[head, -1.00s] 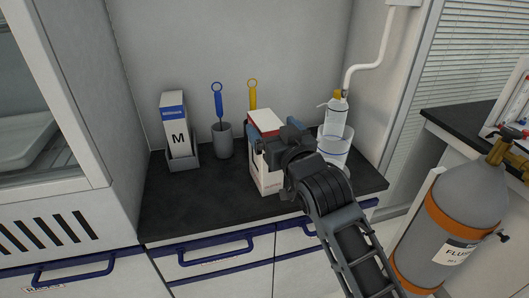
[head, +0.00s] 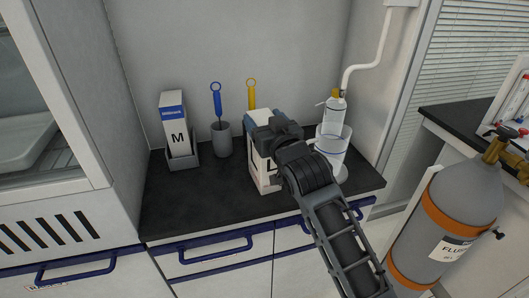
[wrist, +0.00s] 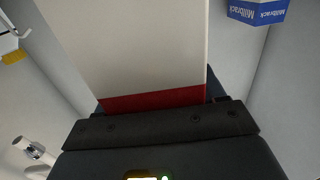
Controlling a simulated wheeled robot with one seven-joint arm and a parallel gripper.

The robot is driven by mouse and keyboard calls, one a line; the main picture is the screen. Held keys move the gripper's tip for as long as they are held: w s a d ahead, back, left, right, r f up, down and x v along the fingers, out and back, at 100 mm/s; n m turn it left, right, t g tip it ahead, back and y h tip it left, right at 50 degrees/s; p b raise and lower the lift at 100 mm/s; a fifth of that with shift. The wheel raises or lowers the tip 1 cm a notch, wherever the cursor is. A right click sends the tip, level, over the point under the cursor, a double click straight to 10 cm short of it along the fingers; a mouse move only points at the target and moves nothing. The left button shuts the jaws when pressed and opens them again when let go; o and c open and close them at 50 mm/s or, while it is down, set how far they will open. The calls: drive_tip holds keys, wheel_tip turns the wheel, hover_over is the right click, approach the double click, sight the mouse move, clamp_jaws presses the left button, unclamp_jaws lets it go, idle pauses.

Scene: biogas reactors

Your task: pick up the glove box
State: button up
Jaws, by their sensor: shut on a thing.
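A white box (head: 254,125) stands upright or nearly so on the dark counter, in the middle of the head view. My gripper (head: 277,130) is at its upper part and shut on it, and my wrist hides much of its right side. In the wrist view the box's pale face (wrist: 135,50) fills the upper middle, with a red band along the edge by the gripper. The gripper's fingertips are hidden there. A second box, white with a blue top and a letter M (head: 178,137), stands in a grey holder (head: 184,161) at the left.
A grey cup (head: 221,140) with a blue-handled brush stands left of the held box. A yellow handle (head: 251,92) rises behind it. A clear beaker (head: 332,149) holding a bottle (head: 336,116) is close on the right. The front-left counter (head: 195,205) is clear.

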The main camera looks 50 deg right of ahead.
clamp_jaws()
idle(0.3)
